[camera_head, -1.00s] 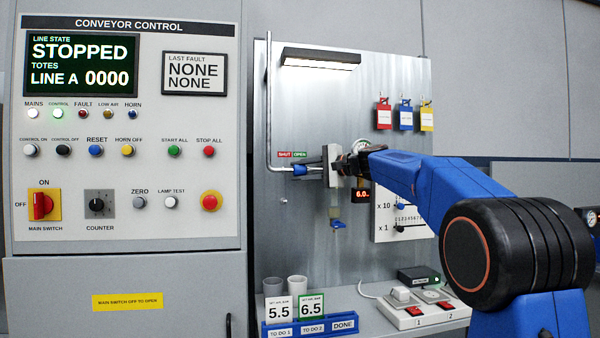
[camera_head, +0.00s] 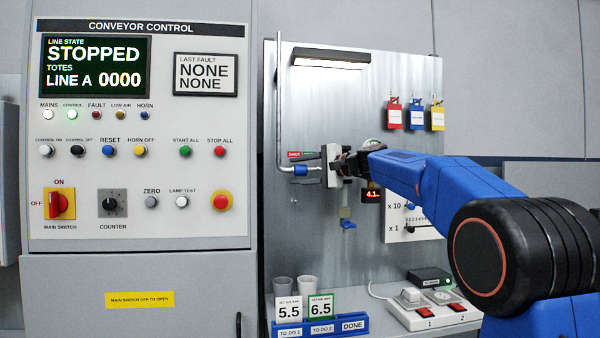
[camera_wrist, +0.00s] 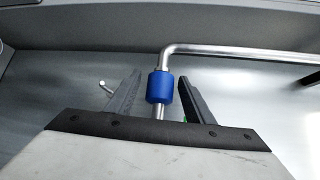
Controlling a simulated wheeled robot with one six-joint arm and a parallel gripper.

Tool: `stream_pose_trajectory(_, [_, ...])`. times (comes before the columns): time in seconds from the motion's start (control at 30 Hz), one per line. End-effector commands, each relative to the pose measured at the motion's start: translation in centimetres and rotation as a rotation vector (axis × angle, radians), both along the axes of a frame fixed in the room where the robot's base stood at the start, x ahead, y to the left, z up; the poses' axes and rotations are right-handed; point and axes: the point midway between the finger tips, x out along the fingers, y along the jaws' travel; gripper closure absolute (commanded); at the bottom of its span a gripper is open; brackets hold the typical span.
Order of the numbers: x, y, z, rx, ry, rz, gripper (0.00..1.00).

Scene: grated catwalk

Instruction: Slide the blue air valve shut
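The blue air valve (camera_head: 301,170) is a sleeve on a thin metal pipe (camera_head: 281,110), just right of the pipe's bend and below the red SHUT label (camera_head: 294,154). In the wrist view the blue valve (camera_wrist: 160,87) sits between the two dark fingers of my gripper (camera_wrist: 161,76). A narrow gap shows on each side, so the fingers look open around it, not clamped. In the head view my gripper (camera_head: 310,168) reaches the valve from the right, and its dark parts hide the OPEN label. A red digital readout (camera_head: 372,195) below my wrist reads about 4.1.
The conveyor control panel (camera_head: 140,215) stands on the left, its screen reading STOPPED. Red, blue and yellow tags (camera_head: 416,117) hang at the upper right. A shelf below holds grey cups (camera_head: 283,285), a blue card tray (camera_head: 320,330) and a switched socket strip (camera_head: 432,308).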

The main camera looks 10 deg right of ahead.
Motion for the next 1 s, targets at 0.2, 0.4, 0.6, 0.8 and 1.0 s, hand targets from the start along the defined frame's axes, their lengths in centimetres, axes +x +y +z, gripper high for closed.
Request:
stream_pose_trajectory(0.2, [-0.5,-0.6,0.1,0.0,0.0,-0.002,0.52])
stream_pose_trajectory(0.4, [-2.7,-2.9,0.5,-0.001,-0.001,-0.004,0.52])
stream_pose_trajectory(0.6, [-5.5,-5.8,0.9,0.0,-0.001,-0.004,0.52])
stream_pose_trajectory(0.8, [-8.3,-8.6,1.3,0.0,0.0,-0.003,0.52])
stream_pose_trajectory(1.0, [-10.7,-10.9,1.6,0.0,0.0,-0.002,0.52])
